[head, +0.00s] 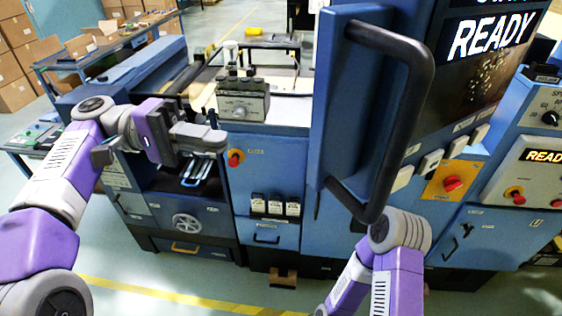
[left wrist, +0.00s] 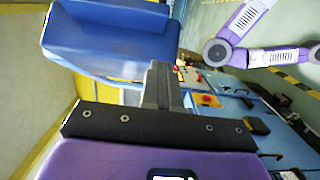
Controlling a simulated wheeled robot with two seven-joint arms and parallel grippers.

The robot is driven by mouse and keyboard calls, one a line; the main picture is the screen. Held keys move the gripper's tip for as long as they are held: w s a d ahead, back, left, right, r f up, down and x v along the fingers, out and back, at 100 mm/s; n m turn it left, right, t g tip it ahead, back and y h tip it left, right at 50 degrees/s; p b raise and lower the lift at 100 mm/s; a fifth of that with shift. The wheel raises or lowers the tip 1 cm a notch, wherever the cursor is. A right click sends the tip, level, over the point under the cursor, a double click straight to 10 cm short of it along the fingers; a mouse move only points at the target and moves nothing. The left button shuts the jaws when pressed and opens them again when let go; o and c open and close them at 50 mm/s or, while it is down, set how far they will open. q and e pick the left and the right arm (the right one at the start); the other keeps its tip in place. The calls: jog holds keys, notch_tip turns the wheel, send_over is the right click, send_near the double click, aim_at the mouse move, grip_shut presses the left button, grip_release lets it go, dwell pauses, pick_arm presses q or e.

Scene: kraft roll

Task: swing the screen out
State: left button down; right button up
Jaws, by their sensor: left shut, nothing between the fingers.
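The screen (head: 490,38), dark with white READY lettering, is at the upper right of the head view. Its blue housing (head: 340,95) stands to its left, and a large black bar handle (head: 419,95) runs down the front. My left gripper (head: 222,141) is left of the housing and apart from the handle, in front of the blue machine. Its fingers are shut and empty; they also show in the left wrist view (left wrist: 160,75). A blue body beyond them there cannot be identified surely. My right arm shows below the handle, but its gripper is out of view.
A red button (head: 452,184) on a yellow plate and white switches sit below the screen. A smaller READY panel (head: 541,156) is at the far right. A grey block (head: 243,100) stands on the machine top behind my left gripper. Boxes (head: 35,58) are at the far left.

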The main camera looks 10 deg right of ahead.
pick_arm(q)
jog(key=s+a+b+x, duration=0.1)
jog(key=s+x, duration=0.1)
jog(key=x, duration=0.9)
jog(key=shift+s+d, duration=0.35)
jog(key=shift+s, duration=0.1)
jog(key=shift+s+f, duration=0.1)
